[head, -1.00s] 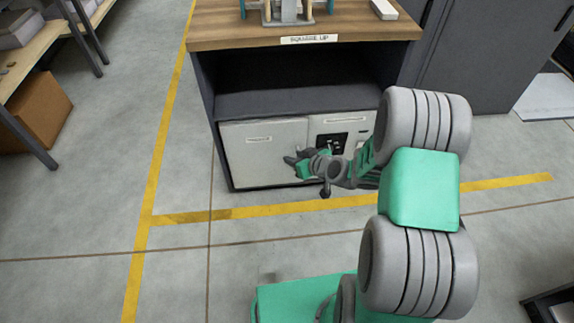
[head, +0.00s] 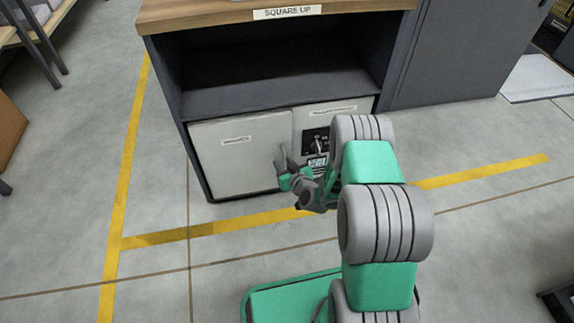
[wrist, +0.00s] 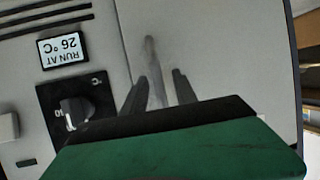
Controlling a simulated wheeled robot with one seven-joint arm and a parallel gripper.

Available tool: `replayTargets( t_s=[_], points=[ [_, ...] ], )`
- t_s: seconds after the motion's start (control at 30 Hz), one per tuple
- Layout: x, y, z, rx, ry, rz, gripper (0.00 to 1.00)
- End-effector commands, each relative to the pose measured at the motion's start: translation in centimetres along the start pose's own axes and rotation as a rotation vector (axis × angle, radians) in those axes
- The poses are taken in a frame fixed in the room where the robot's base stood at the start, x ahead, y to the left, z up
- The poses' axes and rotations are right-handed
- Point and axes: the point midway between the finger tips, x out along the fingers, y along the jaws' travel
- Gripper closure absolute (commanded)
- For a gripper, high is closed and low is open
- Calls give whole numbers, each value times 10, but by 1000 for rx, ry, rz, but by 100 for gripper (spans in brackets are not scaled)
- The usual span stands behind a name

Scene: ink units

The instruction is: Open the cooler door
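The cooler (head: 307,117) is a pale unit in the low bay of a dark cabinet. Its door (head: 235,160) is the plain left panel and looks shut; it also fills the right of the wrist view (wrist: 225,60). A slim grey upright handle (wrist: 150,52) stands on the door near the control side. My gripper (head: 282,158) is at the door's right part. In the wrist view my gripper (wrist: 160,76) is open, its two fingers apart with the handle between them. I cannot tell whether either finger touches it. The handle's near end is hidden behind the gripper body.
A black dial panel (wrist: 75,108) and a display reading "RUN AT 26 °C" (wrist: 62,48) sit beside the door. An open shelf (head: 270,92) is above the cooler. A tall dark cabinet (head: 465,50) stands to the right. The floor (head: 215,270) before the door is clear.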

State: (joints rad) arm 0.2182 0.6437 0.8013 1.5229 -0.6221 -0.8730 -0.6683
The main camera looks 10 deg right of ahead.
Motion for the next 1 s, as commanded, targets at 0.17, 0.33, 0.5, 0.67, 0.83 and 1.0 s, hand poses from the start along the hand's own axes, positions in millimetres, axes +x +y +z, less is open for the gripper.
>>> replayTargets(
  t_s=[0.17,0.33,0.5,0.67,0.83,1.0],
  points=[
    [-1,1,0,1,0,1,67],
    [-1,1,0,1,-1,2,81],
    [-1,2,0,1,-1,2,95],
    [-1,2,0,1,0,2,100],
    [-1,2,0,1,0,3,100],
    [-1,2,0,1,0,3,100]
  ],
)
